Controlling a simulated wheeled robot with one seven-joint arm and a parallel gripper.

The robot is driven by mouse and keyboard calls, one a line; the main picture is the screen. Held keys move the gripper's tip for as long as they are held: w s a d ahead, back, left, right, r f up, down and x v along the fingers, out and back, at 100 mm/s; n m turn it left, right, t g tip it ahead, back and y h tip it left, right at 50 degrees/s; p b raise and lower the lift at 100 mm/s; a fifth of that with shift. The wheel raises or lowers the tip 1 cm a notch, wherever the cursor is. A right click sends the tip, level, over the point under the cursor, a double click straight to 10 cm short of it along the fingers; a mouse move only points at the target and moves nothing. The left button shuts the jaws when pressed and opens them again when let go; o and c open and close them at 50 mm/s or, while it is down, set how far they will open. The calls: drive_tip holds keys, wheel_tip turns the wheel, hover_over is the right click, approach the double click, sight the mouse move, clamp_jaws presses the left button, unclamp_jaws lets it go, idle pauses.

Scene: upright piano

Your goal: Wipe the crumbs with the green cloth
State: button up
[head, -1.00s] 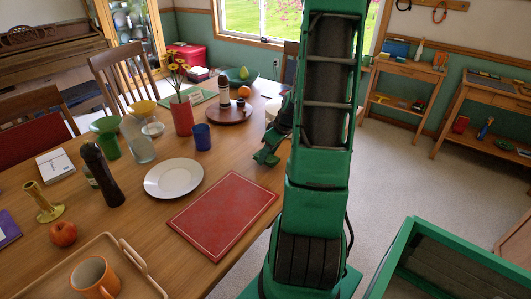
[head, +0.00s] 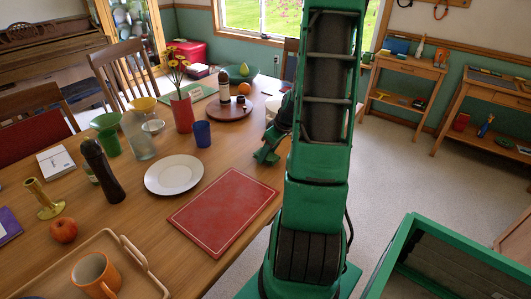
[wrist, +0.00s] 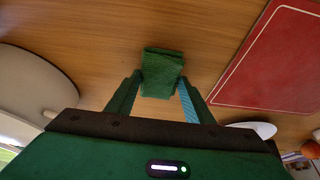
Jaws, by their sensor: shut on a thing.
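The green cloth (wrist: 161,74) is a small folded bundle pinched between the fingertips of my gripper (wrist: 160,88) in the wrist view. It is over the bare wooden table; I cannot tell whether it touches the wood. In the head view my gripper (head: 266,156) is low at the table's right side, beyond the red board, partly behind my arm. The cloth cannot be told apart from the green gripper there. I can make out no crumbs in either view; some table is hidden by my arm.
A blue cup (head: 202,134), a red vase (head: 182,114) and a round wooden tray (head: 213,114) stand beyond. Bare wood lies between them.

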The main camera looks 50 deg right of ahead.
sight(276, 159)
drive_tip(key=shift+f, duration=0.55)
drive_tip(key=shift+s+d+r, duration=0.1)
drive_tip(key=shift+s+d, duration=0.1)
drive_tip(key=shift+s, duration=1.8)
drive_tip(key=shift+s+d+f, duration=0.1)
drive_tip(key=shift+s, duration=0.95)
drive_tip(key=shift+s+d+f, duration=0.1)
drive_tip(key=shift+s, duration=0.9)
drive_tip(key=shift+a, duration=0.1)
drive_tip(key=shift+w, duration=0.15)
drive_tip(key=shift+w+a+r, duration=0.1)
drive_tip(key=shift+w+a, duration=0.05)
drive_tip(key=shift+w, duration=1.8)
drive_tip(key=shift+w+a+r, duration=0.1)
drive_tip(key=shift+w+a, duration=0.05)
drive_tip(key=shift+w, duration=1.8)
drive_tip(key=shift+w+d+f, duration=0.1)
drive_tip(key=shift+d+f, duration=0.05)
drive_tip(key=shift+d, duration=1.25)
